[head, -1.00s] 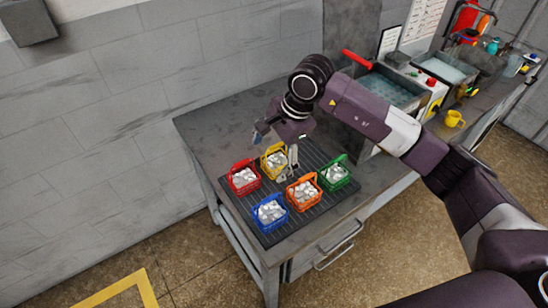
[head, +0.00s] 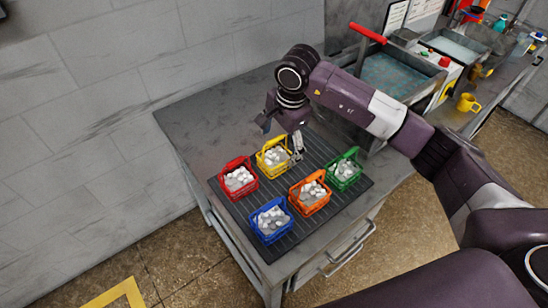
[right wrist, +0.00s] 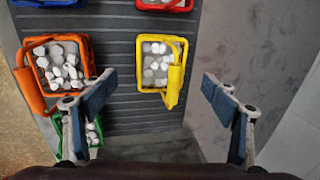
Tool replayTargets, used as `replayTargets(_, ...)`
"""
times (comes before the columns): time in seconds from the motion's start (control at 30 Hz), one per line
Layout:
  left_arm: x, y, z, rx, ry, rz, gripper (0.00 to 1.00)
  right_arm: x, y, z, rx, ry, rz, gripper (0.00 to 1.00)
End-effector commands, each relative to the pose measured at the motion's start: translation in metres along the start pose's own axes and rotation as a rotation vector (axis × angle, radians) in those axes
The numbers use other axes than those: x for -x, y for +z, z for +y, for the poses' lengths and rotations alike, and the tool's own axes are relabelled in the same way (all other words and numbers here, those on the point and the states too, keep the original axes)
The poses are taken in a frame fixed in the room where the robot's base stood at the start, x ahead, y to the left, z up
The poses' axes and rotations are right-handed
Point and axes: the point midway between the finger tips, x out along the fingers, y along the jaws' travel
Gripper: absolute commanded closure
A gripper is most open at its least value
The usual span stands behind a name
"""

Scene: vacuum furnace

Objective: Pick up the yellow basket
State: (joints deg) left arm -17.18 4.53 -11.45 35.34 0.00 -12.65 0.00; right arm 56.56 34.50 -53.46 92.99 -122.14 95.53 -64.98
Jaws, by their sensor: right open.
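The yellow basket (head: 262,164) holds white pieces and stands on a dark ribbed mat (head: 290,231) on the bench. It also shows in the right wrist view (right wrist: 141,66), with its handle (right wrist: 176,76) leaning to the right side. My right gripper (head: 281,142) is open and empty, at the back of the yellow basket. In the right wrist view my right gripper (right wrist: 157,90) has its fingers spread wide, one to each side of the yellow basket's near end. I cannot tell whether a finger touches anything. My left gripper is out of view.
Close by on the mat stand a red basket (head: 252,186), an orange basket (head: 312,207), a blue basket (head: 270,238) and a green basket (head: 345,183). The left finger is near the orange basket. Bare bench lies left of the mat. A yellow mug (head: 467,103) stands far right.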

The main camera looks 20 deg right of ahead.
Motion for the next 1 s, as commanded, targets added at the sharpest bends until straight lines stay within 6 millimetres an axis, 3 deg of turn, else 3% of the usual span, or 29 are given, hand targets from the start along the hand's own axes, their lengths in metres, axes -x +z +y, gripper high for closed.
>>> replayTargets(0.27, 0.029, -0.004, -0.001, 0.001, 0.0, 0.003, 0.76, -0.032, 0.003, -0.002, -0.001, 0.005, -0.003, 0.2)
replayTargets(0.4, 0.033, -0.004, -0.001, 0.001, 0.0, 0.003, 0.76, -0.051, 0.002, -0.003, -0.001, 0.001, -0.002, 0.2)
replayTargets(0.7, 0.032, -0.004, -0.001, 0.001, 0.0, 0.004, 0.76, -0.056, 0.002, -0.003, 0.001, -0.001, -0.001, 0.22)
replayTargets(1.0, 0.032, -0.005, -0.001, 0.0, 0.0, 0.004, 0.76, -0.056, 0.001, -0.003, 0.001, -0.001, -0.001, 0.55)
